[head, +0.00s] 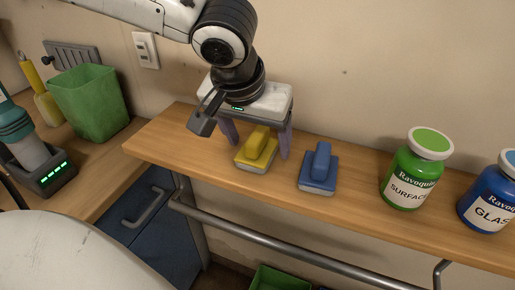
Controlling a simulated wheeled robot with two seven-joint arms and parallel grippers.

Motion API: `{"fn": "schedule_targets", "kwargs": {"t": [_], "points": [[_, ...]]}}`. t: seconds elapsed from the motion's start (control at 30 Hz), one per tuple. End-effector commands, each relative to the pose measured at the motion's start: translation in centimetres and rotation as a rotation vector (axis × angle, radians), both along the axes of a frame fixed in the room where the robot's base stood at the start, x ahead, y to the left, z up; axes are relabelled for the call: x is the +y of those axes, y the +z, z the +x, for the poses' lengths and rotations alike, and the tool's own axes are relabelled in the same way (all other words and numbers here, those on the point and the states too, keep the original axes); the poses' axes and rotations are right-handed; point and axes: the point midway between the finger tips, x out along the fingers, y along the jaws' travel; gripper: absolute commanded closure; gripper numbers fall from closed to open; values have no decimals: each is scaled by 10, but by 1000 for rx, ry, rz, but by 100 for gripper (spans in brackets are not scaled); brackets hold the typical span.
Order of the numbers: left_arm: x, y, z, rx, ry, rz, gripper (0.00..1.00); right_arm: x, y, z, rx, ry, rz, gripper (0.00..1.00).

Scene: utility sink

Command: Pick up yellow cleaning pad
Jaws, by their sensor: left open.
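The yellow cleaning pad (257,154), with a yellow handle on top and a grey underside, lies on the wooden shelf in the middle of the head view. My left gripper (254,148) comes down over it from above. Its two purple-grey fingers are apart, one to the left of the pad and one to the right. I cannot tell whether either finger touches the pad. The gripper is open. My right gripper does not show.
A blue cleaning pad (318,170) lies just right of the yellow one. A green-lidded jar (411,175) and a blue jar (489,199) stand further right. A metal rail (290,252) runs along the shelf front. A green bin (90,104) stands at left.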

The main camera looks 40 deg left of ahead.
Motion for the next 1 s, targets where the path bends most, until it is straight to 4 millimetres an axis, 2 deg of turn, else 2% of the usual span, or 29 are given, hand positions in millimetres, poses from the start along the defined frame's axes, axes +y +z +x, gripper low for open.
{"fn": "schedule_targets", "kwargs": {"t": [0.17, 0.4, 0.43, 0.77, 0.87, 1.0], "points": [[0, 0, 0, 0, 0, 0, 28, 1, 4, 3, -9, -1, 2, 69], [0, 1, 0, -1, 0, 1, 69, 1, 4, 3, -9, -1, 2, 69], [0, 1, 0, -1, 0, 1, 72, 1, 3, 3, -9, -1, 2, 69], [0, 6, 1, -3, 0, 2, 72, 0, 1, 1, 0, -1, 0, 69], [0, 14, 1, -3, 0, 2, 72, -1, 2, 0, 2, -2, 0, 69], [0, 38, 1, -6, 0, 1, 72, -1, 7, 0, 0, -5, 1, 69]]}}
